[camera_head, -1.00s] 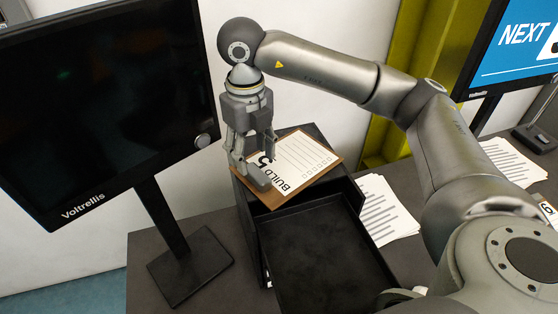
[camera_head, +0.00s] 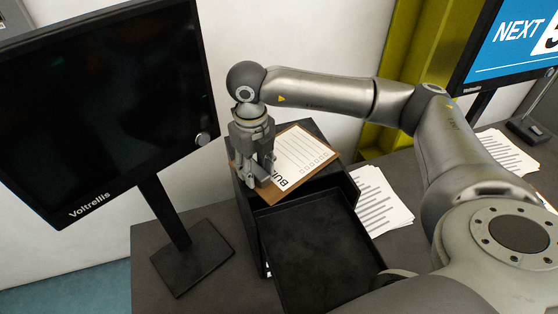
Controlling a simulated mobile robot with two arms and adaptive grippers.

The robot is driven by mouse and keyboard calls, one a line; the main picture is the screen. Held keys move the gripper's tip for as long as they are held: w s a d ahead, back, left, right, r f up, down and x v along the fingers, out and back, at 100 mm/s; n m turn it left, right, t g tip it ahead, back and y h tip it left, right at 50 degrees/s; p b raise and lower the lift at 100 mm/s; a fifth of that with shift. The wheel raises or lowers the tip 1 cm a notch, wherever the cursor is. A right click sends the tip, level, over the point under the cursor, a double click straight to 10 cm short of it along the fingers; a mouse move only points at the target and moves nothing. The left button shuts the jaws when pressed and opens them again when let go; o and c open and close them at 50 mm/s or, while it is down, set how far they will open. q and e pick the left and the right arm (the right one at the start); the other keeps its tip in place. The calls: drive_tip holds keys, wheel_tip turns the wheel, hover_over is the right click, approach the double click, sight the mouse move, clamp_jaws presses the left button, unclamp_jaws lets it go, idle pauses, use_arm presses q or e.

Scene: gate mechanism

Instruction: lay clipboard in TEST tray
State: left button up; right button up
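The clipboard (camera_head: 300,158) is brown with a white sheet marked "BUILD", part of the word covered by my gripper. It lies on top of a black tray unit (camera_head: 243,205). My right gripper (camera_head: 262,180) points down over the clipboard's left front part, with its fingers at or just above the board. I cannot tell whether the fingers pinch it. An empty black tray (camera_head: 315,255) sticks out from the front of the unit, below the clipboard. No TEST label is readable on it. My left gripper is not in view.
A dark Voltrellis monitor (camera_head: 105,100) on a stand (camera_head: 190,255) is at the left. Loose printed papers (camera_head: 378,203) lie right of the tray, with more papers (camera_head: 507,155) farther right. A "NEXT" screen (camera_head: 515,45) is at upper right.

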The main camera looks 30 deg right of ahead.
clamp_jaws()
drive_tip(key=shift+r, duration=0.1)
